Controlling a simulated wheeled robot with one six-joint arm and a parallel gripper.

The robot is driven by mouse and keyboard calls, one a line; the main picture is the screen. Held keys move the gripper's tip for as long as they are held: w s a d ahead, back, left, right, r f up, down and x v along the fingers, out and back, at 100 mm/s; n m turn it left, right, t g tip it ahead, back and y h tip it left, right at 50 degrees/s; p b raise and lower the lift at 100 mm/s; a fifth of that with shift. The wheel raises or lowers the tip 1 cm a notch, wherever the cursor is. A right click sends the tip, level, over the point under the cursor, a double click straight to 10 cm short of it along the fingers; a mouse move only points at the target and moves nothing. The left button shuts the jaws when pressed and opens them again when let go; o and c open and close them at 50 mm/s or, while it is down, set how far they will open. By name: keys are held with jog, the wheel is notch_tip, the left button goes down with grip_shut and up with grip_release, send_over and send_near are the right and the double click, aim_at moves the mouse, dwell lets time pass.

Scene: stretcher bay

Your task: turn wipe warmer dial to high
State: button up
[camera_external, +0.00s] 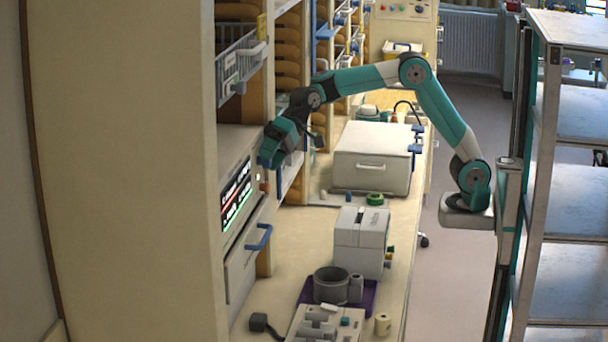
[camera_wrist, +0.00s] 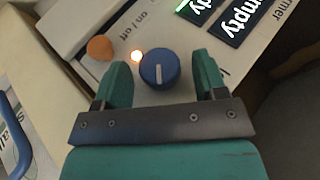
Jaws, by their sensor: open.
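The wipe warmer (camera_external: 236,205) is built into the cabinet at the left in the external view, with a lit display panel. Its blue dial (camera_wrist: 159,69) shows in the wrist view with a pale pointer line running roughly up and down in the picture. My gripper (camera_wrist: 160,82) is open, with one teal finger on each side of the dial and gaps to both. I cannot tell how deep the fingers reach around it. In the external view my gripper (camera_external: 270,150) is at the warmer's front and hides the dial. No "high" mark is readable.
An orange button (camera_wrist: 100,48) and a small glowing lamp (camera_wrist: 137,56) sit left of the dial, by "on / off" lettering. A blue handle (camera_external: 259,238) sticks out below the warmer. A white lidded box (camera_external: 370,145) and a white device (camera_external: 360,232) stand on the counter.

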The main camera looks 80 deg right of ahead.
jog(key=b+v, duration=0.1)
jog(key=v, duration=1.6)
jog(key=shift+r, duration=0.1)
jog(key=s+d+f+n+g+h, duration=0.1)
jog(key=s+f+n, duration=0.3)
jog(key=s+f, duration=0.7)
jog(key=s+d+f+n+g+h, duration=0.1)
jog(key=s+f+n+g+h, duration=0.2)
jog(key=s+f, duration=0.8)
jog(key=s+n+g, duration=0.1)
jog(key=s+n, duration=0.1)
jog(key=s, duration=0.4)
jog(key=shift+s+d, duration=0.15)
jog(key=shift+d, duration=0.1)
dwell(0.3)
